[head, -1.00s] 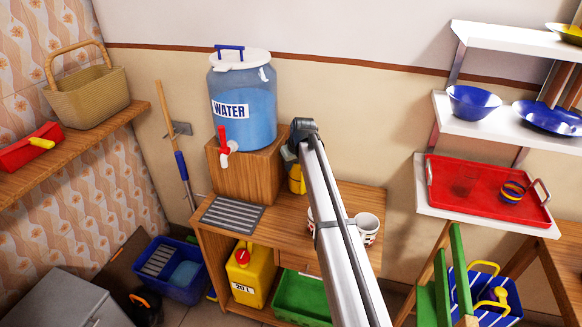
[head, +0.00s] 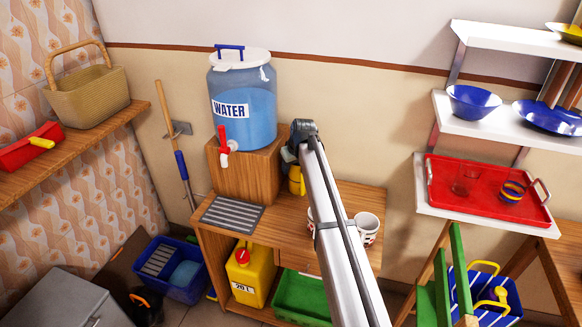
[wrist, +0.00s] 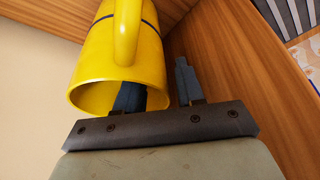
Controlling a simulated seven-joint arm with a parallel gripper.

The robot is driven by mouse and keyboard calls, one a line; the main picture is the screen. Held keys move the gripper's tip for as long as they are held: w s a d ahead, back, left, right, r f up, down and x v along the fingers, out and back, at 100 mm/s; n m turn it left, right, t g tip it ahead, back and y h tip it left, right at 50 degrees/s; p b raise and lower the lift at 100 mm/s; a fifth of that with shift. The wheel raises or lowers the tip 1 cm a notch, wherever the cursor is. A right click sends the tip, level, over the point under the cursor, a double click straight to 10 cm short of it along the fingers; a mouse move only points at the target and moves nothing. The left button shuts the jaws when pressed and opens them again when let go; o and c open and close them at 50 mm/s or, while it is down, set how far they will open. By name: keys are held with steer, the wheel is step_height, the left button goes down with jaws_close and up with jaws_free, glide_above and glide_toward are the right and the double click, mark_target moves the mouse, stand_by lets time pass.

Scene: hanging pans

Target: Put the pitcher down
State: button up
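The yellow pitcher (head: 296,181) shows in the head view beside the wooden block, above the back of the wooden table (head: 280,222); my arm partly hides it. In the wrist view the pitcher (wrist: 105,60) fills the upper left, its round rim toward the camera and its handle in front. My gripper (wrist: 158,85) has its two dark fingers apart. The left finger overlaps the rim opening and the right finger is outside the rim, with a gap between them. Whether a finger touches the pitcher's wall is unclear. In the head view my arm hides the fingers.
A water dispenser (head: 241,105) stands on a wooden block (head: 245,172) left of the pitcher. A metal drain grate (head: 232,213) lies on the table's left side. A white mug (head: 367,228) stands at the right, and another is partly behind my arm. The table between grate and arm is clear.

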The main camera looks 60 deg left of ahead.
steer(key=v, duration=1.2)
steer(key=shift+d, duration=0.1)
